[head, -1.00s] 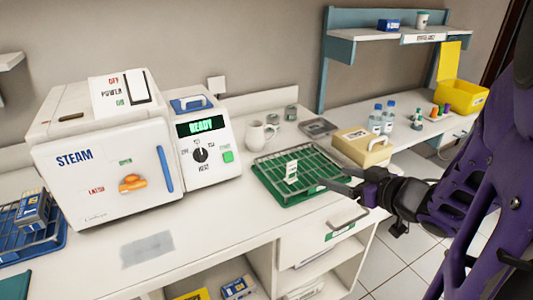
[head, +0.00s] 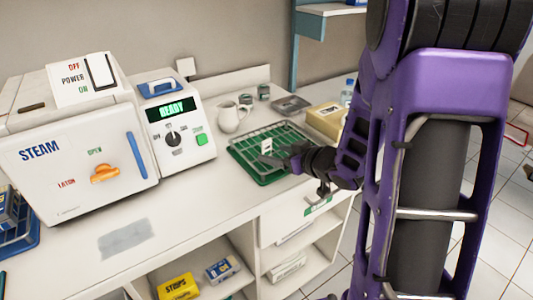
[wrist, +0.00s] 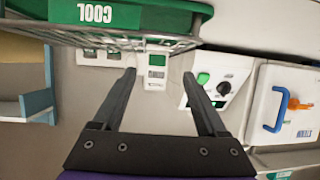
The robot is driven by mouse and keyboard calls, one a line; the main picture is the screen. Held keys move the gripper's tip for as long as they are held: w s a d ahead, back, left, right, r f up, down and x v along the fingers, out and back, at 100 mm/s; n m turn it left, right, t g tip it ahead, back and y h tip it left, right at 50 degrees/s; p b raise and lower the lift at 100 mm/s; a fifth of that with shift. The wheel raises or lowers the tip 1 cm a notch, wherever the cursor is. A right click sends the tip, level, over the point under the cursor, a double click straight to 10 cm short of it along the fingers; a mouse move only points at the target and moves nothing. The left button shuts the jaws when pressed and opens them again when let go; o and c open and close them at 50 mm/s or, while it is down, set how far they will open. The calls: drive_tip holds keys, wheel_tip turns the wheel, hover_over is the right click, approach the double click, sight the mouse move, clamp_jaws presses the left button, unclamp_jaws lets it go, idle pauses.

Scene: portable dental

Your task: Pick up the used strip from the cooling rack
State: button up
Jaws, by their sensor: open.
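The used strip (head: 266,146) is a small white card standing upright on the cooling rack (head: 240,143), a wire rack over a green tray. In the wrist view, which is upside down, the strip (wrist: 155,71) is white with green patches. My gripper (head: 279,161) is at the rack's front right, close to the strip. In the wrist view my gripper (wrist: 159,74) is open. The strip appears in the gap between the fingertips, and neither finger visibly touches it. The rack's green COOL label (wrist: 95,13) shows at the top.
The white steam sterilizer (head: 80,165) stands left, with a READY control unit (head: 175,125) beside it. A white mug (head: 230,118) stands behind the rack, and a beige box (head: 327,118) stands to its right. The counter front left of the rack is clear.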

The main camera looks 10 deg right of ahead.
sight(268, 150)
drive_tip(key=x, duration=0.5)
drive_tip(key=shift+w+d+f+b, duration=0.1)
drive_tip(key=shift+w+b, duration=0.1)
drive_tip(key=shift+b, duration=0.2)
clamp_jaws()
